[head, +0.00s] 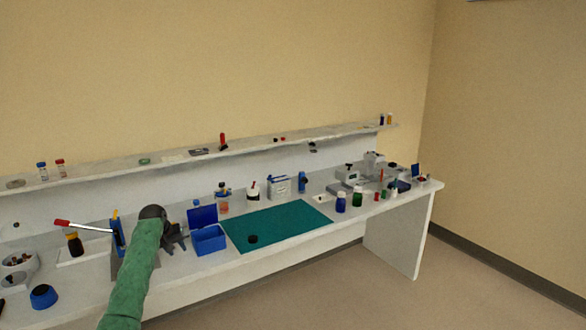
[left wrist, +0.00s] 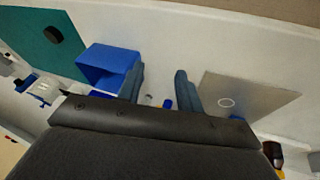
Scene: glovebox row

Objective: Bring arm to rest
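My left arm, in a green sleeve, reaches up from the bottom of the head view. Its dark left gripper (head: 176,240) is above the bench, just left of an open blue box (head: 209,241). In the left wrist view the two fingers of the left gripper (left wrist: 160,88) stand wide apart with nothing between them. The blue box (left wrist: 107,64) shows there beside one finger, and a grey plate (left wrist: 245,105) lies beyond the other. My right gripper is not in either view.
The white bench (head: 290,243) carries a teal mat (head: 285,222) with a black round piece (head: 253,239) on it. Bottles and small devices stand along the back and right. A dark bottle (head: 74,243) and a blue cap-like piece (head: 43,296) are at left. A narrow shelf (head: 180,158) runs above.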

